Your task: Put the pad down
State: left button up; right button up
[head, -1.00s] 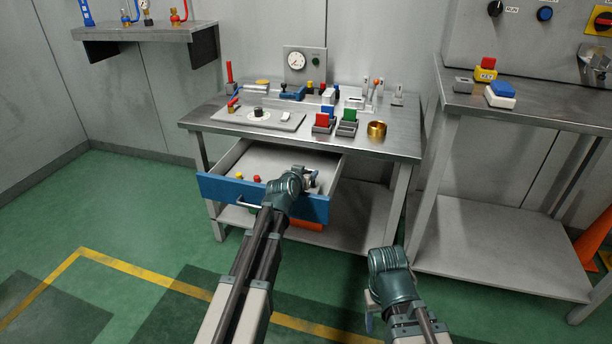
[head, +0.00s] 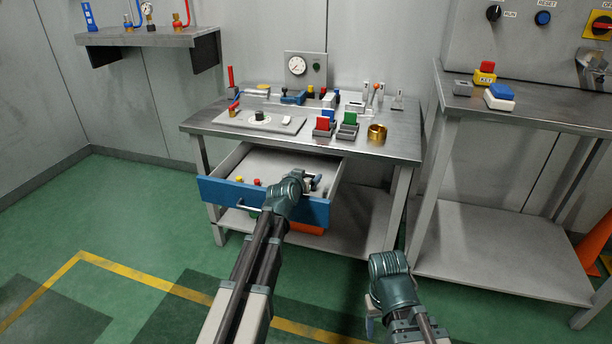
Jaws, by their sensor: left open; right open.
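My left gripper (head: 314,183) is open over the right part of the open drawer (head: 262,200). Its wrist hides part of the drawer's inside. A small pale patch shows by its fingers; I cannot tell whether it is a pad or part of the gripper. My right gripper (head: 371,312) is open and low in front of the workbench, over the floor, with nothing visible in it. A blue-and-white block (head: 500,97) lies on the right-hand bench. A small white piece (head: 286,120) lies on the grey plate (head: 240,122) on the workbench.
The workbench (head: 375,150) carries red and green blocks, a brass ring (head: 377,132) and a gauge panel (head: 305,68). A yellow knob (head: 239,180) and a red knob (head: 257,182) are in the drawer. An orange cone (head: 592,240) stands at right.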

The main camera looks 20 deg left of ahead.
pick_arm(q)
jog(key=shift+s+d+f, duration=0.1)
jog(key=shift+d+f, duration=0.1)
jog(key=shift+f, duration=0.2)
jog(key=shift+r+p, duration=0.3)
jog(key=shift+p, duration=0.25)
jog(key=shift+r+p, duration=0.15)
jog(key=shift+p, duration=0.15)
jog(key=p+v, duration=0.2)
jog(key=v, duration=0.3)
jog(key=p+v, duration=0.2)
jog(key=v, duration=0.4)
jog(key=shift+s+a+r, duration=0.15)
jog(key=shift+a+r, duration=0.1)
jog(key=shift+r, duration=0.1)
jog(key=shift+f, duration=0.1)
